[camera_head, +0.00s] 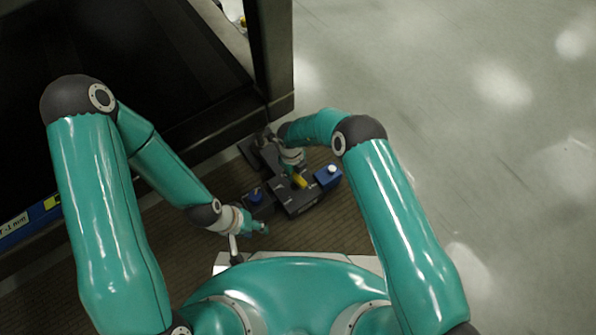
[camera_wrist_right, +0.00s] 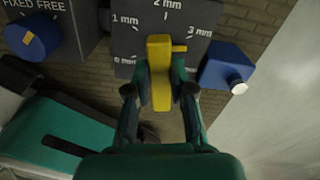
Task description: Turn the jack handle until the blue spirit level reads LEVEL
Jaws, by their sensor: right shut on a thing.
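A yellow handle (camera_head: 299,181) sits on a dark block with a scale marked in mm; it also shows in the right wrist view (camera_wrist_right: 160,75). My right gripper (camera_wrist_right: 161,88) is shut on the yellow handle, with a finger on each side. The handle stands upright in that view, below the "2 mm" mark. A blue strip (camera_head: 14,229) at the left edge of the head view carries a partly cut-off reading ending in "-1 mm"; I see no LEVEL word. My left gripper (camera_head: 252,230) is near the dark blocks, apart from the handle; its fingers are too small to judge.
A blue knob (camera_wrist_right: 32,36) under the words "FIXED FREE" is left of the scale block (camera_wrist_right: 195,38). A blue box with a white button (camera_wrist_right: 229,70) is at its right. A dark frame (camera_head: 273,60) stands behind. Open pale floor (camera_head: 480,150) lies to the right.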

